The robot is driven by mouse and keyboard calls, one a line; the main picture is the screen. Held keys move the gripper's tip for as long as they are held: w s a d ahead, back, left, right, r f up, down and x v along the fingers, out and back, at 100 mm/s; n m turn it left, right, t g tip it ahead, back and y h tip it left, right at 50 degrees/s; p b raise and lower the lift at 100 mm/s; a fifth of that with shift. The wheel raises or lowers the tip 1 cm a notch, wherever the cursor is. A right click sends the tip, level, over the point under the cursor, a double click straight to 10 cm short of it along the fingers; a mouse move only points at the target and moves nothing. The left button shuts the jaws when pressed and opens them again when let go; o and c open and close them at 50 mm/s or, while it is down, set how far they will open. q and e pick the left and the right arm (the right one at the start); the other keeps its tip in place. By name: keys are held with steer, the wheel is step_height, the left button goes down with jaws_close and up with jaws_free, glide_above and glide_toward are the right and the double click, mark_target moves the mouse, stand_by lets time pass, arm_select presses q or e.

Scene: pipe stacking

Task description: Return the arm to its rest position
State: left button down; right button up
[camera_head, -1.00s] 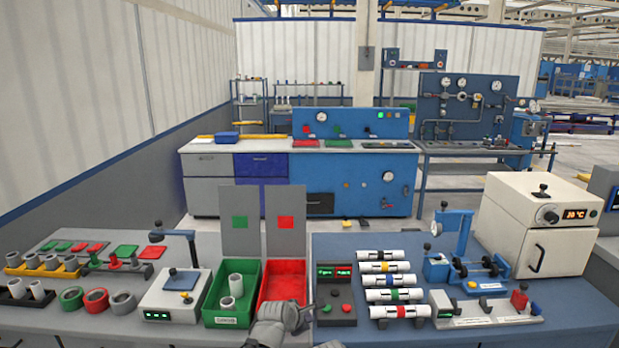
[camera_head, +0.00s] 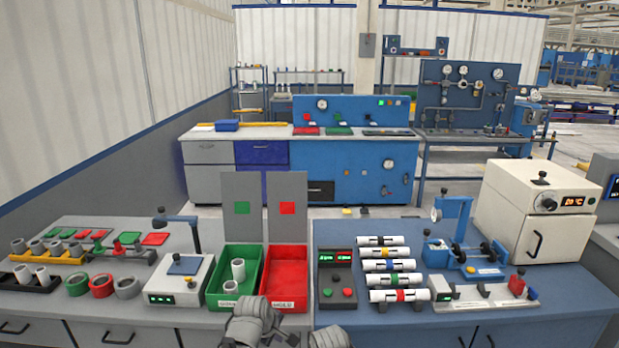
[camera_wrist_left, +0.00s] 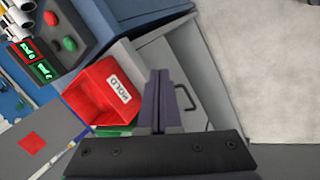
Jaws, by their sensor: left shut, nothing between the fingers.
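My left arm (camera_head: 250,322) comes up from the bottom edge of the head view, just in front of the green and red bins. In the left wrist view my left gripper (camera_wrist_left: 158,78) is shut with nothing between its fingers. It points past the red bin (camera_wrist_left: 90,95), over the bench front, and touches nothing that I can make out. The red bin (camera_head: 285,275) looks empty in the head view. The green bin (camera_head: 215,295) beside it holds light pipe pieces (camera_head: 238,269). A grey part of my arm (camera_head: 328,338) shows at the bottom; no right gripper fingers show.
A scale (camera_head: 180,280) and coloured rings (camera_head: 101,286) stand left of the bins. A button panel (camera_head: 337,280), banded white pipes (camera_head: 398,296) and a blue fixture (camera_head: 462,250) stand to the right. A white oven (camera_head: 535,212) stands at the far right.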

arm_select(q)
steer(key=s+a+f+m+g+y, duration=0.2)
steer(key=s+a+f+m+g, duration=0.15)
steer(key=s+a+m, duration=0.7)
steer(key=s+d+m+g, duration=0.1)
steer(key=s+d+m, duration=0.1)
steer(key=s+d, duration=0.2)
steer(key=s+d+r+m+g+y, duration=0.1)
steer(key=s+d+m, duration=0.2)
steer(key=d, duration=0.5)
steer(key=shift+s+d+r+m, duration=0.25)
steer(key=shift+s+d+m, duration=0.1)
steer(key=shift+d, duration=0.1)
